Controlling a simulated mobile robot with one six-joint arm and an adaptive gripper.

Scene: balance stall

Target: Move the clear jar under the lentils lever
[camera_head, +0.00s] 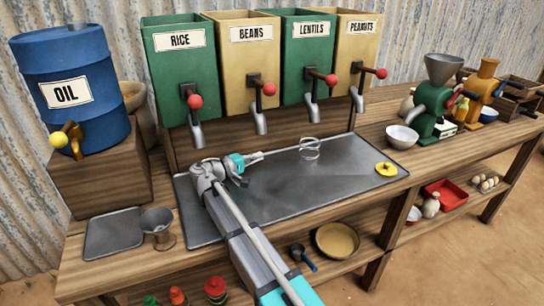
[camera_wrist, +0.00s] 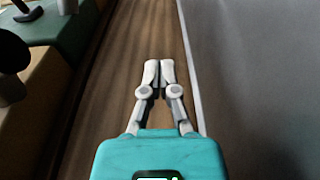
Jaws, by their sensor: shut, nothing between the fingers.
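The clear jar (camera_head: 310,149) shows faintly in the head view, upright at the back edge of the metal tray. In the picture it is just below the spout of the green LENTILS bin (camera_head: 306,62); whether it is exactly under it is hard to tell. The lentils lever (camera_head: 331,80) has a red knob. My gripper (camera_head: 260,155) is left of the jar and apart from it, pointing right along the tray's back edge. In the wrist view my gripper's fingertips (camera_wrist: 158,72) are together and empty; the jar does not show there.
The metal tray (camera_head: 345,181) is mostly bare, with a yellow item (camera_head: 386,169) at its right. RICE (camera_head: 182,75), BEANS (camera_head: 247,62) and PEANUTS (camera_head: 361,48) bins stand behind, with spouts and red-knobbed levers overhanging. A blue oil barrel (camera_head: 68,65) stands left.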

